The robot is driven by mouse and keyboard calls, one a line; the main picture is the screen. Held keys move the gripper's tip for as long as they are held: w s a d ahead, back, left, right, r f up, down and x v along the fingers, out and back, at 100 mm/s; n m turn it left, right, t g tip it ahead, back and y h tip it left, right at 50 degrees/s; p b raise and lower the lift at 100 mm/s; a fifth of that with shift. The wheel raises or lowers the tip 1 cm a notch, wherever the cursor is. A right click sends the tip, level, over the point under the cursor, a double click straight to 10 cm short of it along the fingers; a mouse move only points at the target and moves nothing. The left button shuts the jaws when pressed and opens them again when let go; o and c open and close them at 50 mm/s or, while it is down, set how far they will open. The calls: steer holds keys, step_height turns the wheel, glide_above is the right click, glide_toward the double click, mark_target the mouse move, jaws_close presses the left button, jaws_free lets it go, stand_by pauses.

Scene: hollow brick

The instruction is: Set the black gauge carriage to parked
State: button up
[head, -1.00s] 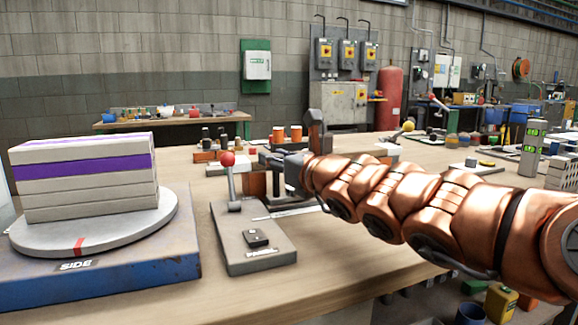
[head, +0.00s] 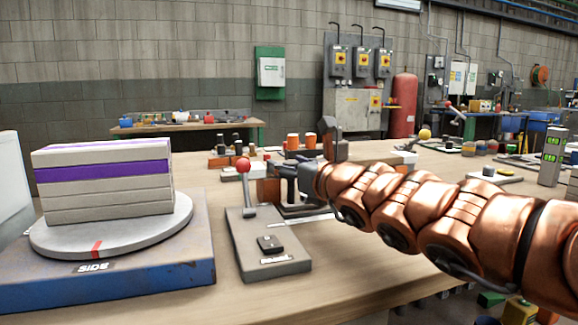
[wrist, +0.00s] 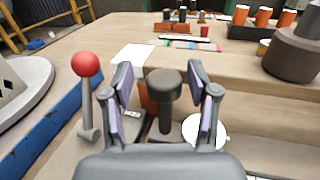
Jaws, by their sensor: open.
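In the wrist view a dark round-headed post (wrist: 166,92) stands between the fingers of my gripper (wrist: 168,84). It may be the black gauge carriage, but I cannot tell for sure. My gripper is open, with one finger on each side of the post, and I cannot make out any contact. In the head view my gripper (head: 280,182) is just right of the red-ball lever (head: 243,166), and its fingers are partly hidden. No parked mark is readable.
The lever stands upright on a grey plate (head: 262,230) with a small black box (head: 270,244). At left, a round turntable (head: 60,241) on a blue base (head: 150,275) bears pale blocks with a purple band. Orange and black cylinders stand farther back.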

steer(key=v, duration=1.2)
stand_by(0.3)
